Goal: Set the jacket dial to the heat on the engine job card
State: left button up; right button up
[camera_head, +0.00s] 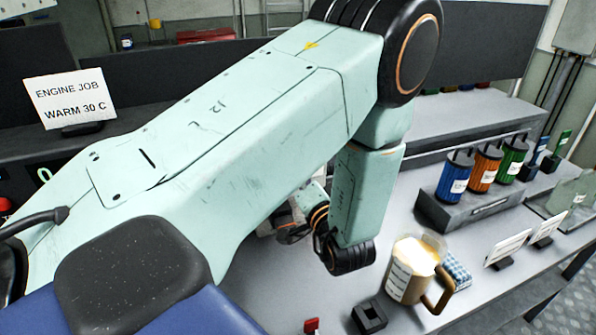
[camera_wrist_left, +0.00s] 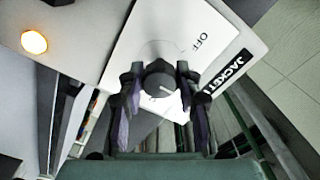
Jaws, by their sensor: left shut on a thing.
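The engine job card (camera_head: 70,98) stands at the upper left in the head view and reads "ENGINE JOB WARM 30 C". In the left wrist view, the round dark jacket dial (camera_wrist_left: 159,82) sits on a white plate (camera_wrist_left: 135,45) marked "OFF" and "JACKET". A pale pointer line shows on the dial, pointing away from the "OFF" mark. My left gripper (camera_wrist_left: 160,76) is shut on the dial, one finger on each side. Other scale marks on the plate cannot be read. The dial is hidden in the head view behind my left arm. My right gripper is not in view.
An amber lamp (camera_wrist_left: 34,42) glows beside the plate. On the bench stand a tan-handled jug (camera_head: 412,270), a black square holder (camera_head: 369,317), and a rack (camera_head: 470,208) with blue, orange and green canisters. A green lit display (camera_head: 43,175) is partly covered by my arm.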

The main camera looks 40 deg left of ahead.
pick_arm(q)
jog(key=shift+w+r, duration=0.15)
jog(key=shift+r, duration=0.1)
jog(key=o, duration=1.1)
jog(key=shift+d+f, duration=0.1)
jog(key=shift+c, duration=0.2)
jog(key=shift+o, duration=0.5)
